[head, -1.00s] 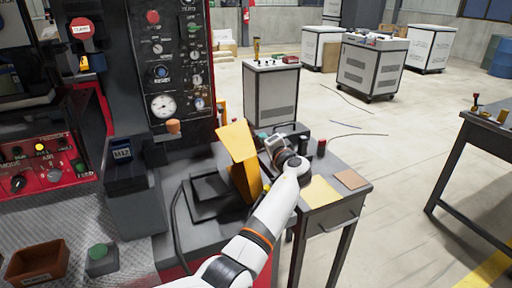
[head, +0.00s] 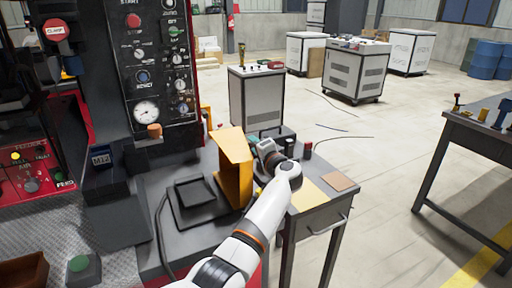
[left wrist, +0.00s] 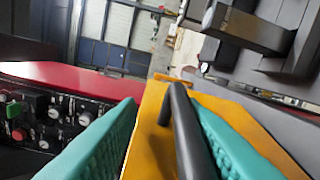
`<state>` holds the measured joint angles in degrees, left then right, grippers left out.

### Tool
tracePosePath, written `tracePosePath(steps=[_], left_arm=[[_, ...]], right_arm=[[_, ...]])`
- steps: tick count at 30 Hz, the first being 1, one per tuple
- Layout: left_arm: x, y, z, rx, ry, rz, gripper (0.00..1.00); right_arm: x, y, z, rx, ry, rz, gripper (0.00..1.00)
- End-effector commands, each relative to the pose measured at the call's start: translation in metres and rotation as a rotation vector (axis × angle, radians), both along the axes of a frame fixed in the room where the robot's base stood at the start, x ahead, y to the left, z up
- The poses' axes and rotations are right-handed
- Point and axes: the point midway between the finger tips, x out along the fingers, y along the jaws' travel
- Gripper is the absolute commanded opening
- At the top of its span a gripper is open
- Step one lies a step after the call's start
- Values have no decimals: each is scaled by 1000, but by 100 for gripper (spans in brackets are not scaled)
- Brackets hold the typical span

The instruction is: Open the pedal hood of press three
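The yellow pedal hood (head: 232,172) stands raised on edge at the right side of a black pedal base (head: 194,197), which shows uncovered to its left. My left gripper (head: 256,149) is at the right side of the hood, near its upper part. In the left wrist view, the hood (left wrist: 148,138) fills the middle and its dark bar handle (left wrist: 186,130) runs between my teal fingers (left wrist: 163,102). The fingers are apart. The bar lies near the right finger, with a gap to the left one; contact is unclear. My right gripper is out of view.
The press panel (head: 152,65) with gauges and buttons rises behind left. A green button box (head: 83,268) stands front left. A grey side table (head: 312,198) lies under my arm, with a red-topped item (head: 307,150). Floor to the right is open up to another table (head: 487,138).

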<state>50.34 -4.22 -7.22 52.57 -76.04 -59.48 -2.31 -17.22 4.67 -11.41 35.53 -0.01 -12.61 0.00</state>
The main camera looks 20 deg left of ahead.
Motion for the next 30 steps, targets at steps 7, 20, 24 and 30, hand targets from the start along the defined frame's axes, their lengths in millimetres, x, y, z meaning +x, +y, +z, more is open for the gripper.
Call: tracePosePath(steps=[7,20,24,30], left_arm=[[-1,-1,0,0,0,1,33],[-45,-54,2,-2,-2,-3,33],[-62,-74,3,-2,-1,-2,33],[-76,-89,5,-1,-1,0,33]], right_arm=[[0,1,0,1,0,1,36],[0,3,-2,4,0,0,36],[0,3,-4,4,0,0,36],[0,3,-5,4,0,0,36]])
